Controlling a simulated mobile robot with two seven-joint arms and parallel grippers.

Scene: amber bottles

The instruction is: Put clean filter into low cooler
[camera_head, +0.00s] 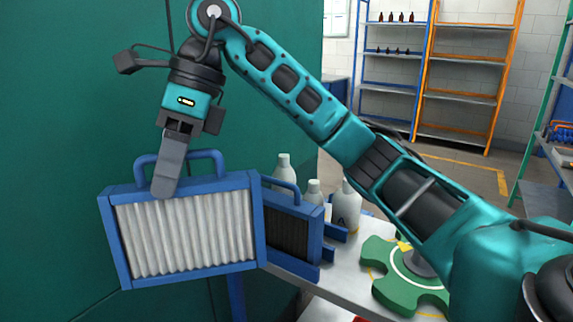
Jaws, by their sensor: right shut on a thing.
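A clean filter (186,236) with pale pleats and a blue frame hangs from my right gripper (166,188), tilted a little, in the head view. The gripper is shut on the filter near its blue top handle, its fingers pointing down over the top edge. Behind and to the right, a second filter (290,229) with dark pleats and a blue frame stands at the table's edge, partly hidden by the clean one. I cannot make out the low cooler with certainty. My left gripper is not in view.
White bottles (346,207) stand on the grey table (345,268) behind the dark filter. A green star-shaped wheel (405,277) lies to the right. A large green wall or panel (70,120) fills the left. Shelves (465,75) with small bottles stand at the back.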

